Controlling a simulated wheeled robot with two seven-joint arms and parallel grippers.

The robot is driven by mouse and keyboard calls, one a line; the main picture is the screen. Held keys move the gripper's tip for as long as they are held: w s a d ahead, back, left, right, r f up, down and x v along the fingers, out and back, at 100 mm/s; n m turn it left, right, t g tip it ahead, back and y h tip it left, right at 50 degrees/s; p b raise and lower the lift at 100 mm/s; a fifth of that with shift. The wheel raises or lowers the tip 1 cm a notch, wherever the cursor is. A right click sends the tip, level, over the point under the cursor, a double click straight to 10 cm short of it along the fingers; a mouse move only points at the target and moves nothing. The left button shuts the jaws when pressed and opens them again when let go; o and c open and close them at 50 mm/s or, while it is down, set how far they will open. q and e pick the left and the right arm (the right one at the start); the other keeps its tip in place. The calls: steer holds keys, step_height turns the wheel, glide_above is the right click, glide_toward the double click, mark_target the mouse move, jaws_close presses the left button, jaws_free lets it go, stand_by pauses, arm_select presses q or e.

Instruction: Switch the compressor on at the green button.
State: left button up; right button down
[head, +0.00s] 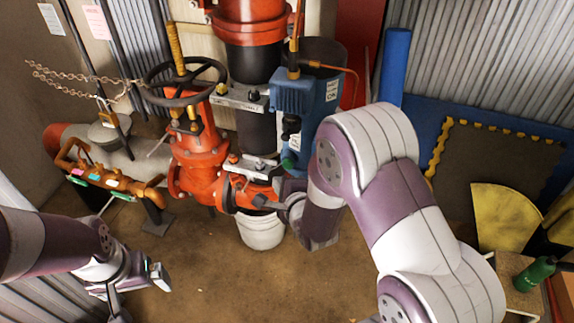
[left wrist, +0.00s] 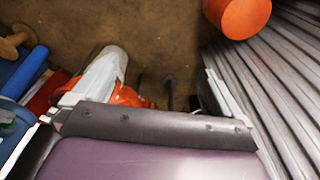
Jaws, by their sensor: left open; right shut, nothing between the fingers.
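The blue compressor unit (head: 305,92) stands beside the red pipework in the head view, with a dark pipe behind it. A small green spot (head: 288,163) shows low on its front; I cannot tell for certain that it is the button. My right arm reaches in from the right, and its gripper (head: 282,188) is shut and empty just below the green spot. The wrist and forearm hide part of it, and contact cannot be told. My left gripper (head: 140,287) is open and empty at the lower left, well away from the compressor; its spread fingers also show in the left wrist view (left wrist: 158,88).
A red valve with a black handwheel (head: 185,82) and a chain (head: 85,78) stands left of the compressor. A white bucket (head: 261,231) sits below the pipework. A green bottle (head: 535,273) is at the right. The floor in front is clear.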

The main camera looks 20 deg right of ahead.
arm_select(q)
jaws_close()
stand_by(1.8)
